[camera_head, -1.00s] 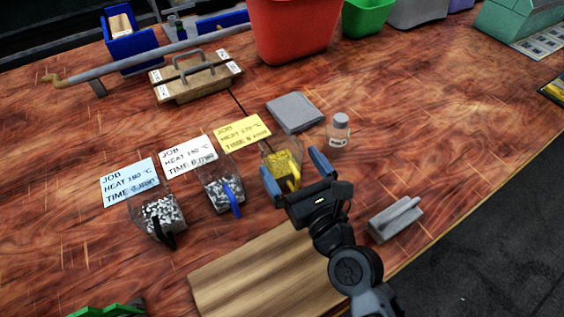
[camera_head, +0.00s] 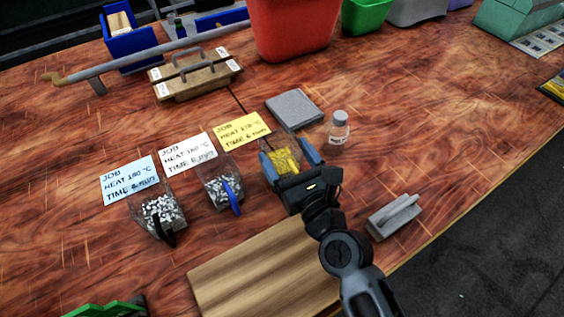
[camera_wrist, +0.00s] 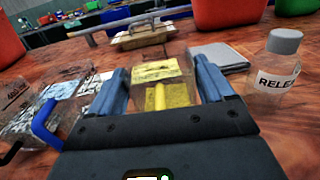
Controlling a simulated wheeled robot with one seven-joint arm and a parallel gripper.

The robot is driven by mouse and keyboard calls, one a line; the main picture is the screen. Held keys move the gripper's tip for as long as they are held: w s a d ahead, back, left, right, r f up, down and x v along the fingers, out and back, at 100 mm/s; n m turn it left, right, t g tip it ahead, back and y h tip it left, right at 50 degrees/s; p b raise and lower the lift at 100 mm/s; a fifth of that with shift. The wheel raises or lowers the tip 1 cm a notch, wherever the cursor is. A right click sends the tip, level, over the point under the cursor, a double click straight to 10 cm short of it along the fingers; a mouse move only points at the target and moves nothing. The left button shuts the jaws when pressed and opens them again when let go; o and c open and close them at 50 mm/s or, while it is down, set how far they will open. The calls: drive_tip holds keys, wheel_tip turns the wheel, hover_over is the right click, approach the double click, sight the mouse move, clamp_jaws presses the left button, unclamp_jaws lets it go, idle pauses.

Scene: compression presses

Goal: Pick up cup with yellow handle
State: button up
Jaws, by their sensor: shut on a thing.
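The clear cup with the yellow handle (camera_wrist: 178,95) holds yellow material and stands on the table. It also shows in the head view (camera_head: 285,157), partly hidden by my gripper. The yellow handle (camera_wrist: 159,97) points toward my palm. My gripper (camera_head: 291,158) is low over the table with its blue fingers on either side of the cup. In the wrist view my gripper (camera_wrist: 162,90) is shut on the cup. The cup's lower part is hidden behind the gripper body.
Left of my gripper stand a cup with a blue handle (camera_head: 221,188) and one with a black handle (camera_head: 158,215). A release bottle (camera_head: 338,128) and grey slab (camera_head: 294,110) are behind right. A grey handled block (camera_head: 393,217) is right; a wooden board (camera_head: 262,270) is in front.

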drive_tip(key=c, duration=0.4)
drive_tip(key=shift+r, duration=0.1)
drive_tip(key=shift+r+p, duration=1.6)
drive_tip(key=shift+r, duration=0.3)
drive_tip(key=shift+s+d+r, duration=0.1)
drive_tip(key=shift+r, duration=0.05)
drive_tip(key=shift+s+d+r+p, duration=0.15)
drive_tip(key=shift+s+d+r, duration=1)
drive_tip(key=shift+s, duration=0.3)
drive_tip(key=shift+s+d+r+p, duration=0.1)
drive_tip(key=shift+s+d+r, duration=0.95)
drive_tip(key=shift+s+d, duration=0.3)
drive_tip(key=shift+s+d+r+p, duration=0.15)
drive_tip(key=shift+s+d+r, duration=0.95)
drive_tip(key=shift+s, duration=0.45)
